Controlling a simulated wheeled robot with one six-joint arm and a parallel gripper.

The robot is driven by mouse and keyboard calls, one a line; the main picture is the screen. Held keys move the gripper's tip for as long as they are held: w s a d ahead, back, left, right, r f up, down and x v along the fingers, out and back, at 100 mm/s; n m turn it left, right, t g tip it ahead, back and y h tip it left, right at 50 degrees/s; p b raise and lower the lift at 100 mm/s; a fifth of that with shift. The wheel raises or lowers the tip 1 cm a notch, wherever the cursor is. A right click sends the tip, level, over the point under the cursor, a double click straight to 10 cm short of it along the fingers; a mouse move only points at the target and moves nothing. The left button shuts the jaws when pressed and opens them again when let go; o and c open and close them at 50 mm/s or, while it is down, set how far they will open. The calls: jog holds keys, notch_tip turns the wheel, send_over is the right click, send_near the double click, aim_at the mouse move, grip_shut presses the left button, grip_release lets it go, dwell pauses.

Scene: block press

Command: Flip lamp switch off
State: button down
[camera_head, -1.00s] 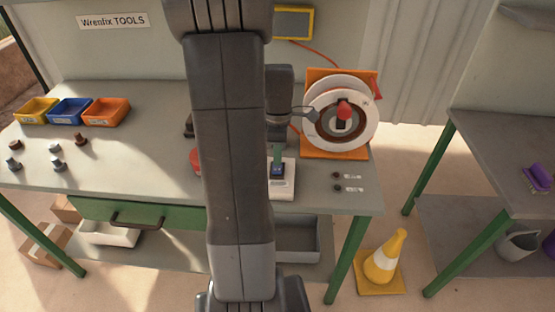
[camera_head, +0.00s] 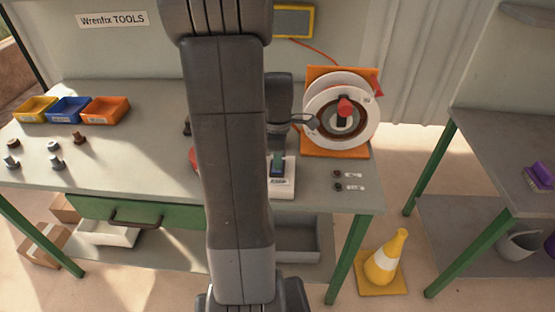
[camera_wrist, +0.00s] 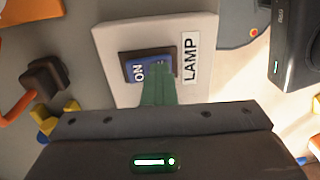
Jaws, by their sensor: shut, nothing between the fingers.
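The lamp switch is a blue rocker (camera_wrist: 135,70) in a dark frame on a white plate (camera_wrist: 115,38) labelled LAMP. The word ON shows on the rocker in the wrist view. The white plate (camera_head: 284,190) also shows on the bench in the head view, partly behind my arm. My gripper (camera_wrist: 158,72) is shut and empty, its green fingers over the rocker and covering part of it. It also shows in the head view (camera_head: 277,169), pointing down at the switch. I cannot tell whether the fingertips touch the rocker.
An orange-framed cable reel (camera_head: 340,152) stands behind and right of the switch. Two small dark knobs (camera_head: 337,180) with labels sit to its right. Yellow, blue and orange bins (camera_head: 105,112) and several pegs are at the left. A traffic cone (camera_head: 383,262) stands on the floor.

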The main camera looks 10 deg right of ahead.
jog(key=shift+f, duration=0.15)
jog(key=shift+w+d+p, duration=0.2)
jog(key=shift+w+p, duration=0.1)
jog(key=shift+w, duration=0.4)
jog(key=shift+r, duration=0.2)
jog(key=shift+w+r+p, duration=0.1)
jog(key=shift+r+p, duration=0.2)
notch_tip(320, 180, up, 13)
jog(key=p, duration=0.2)
jog(key=shift+w+d+r, duration=0.15)
jog(key=shift+w, duration=0.25)
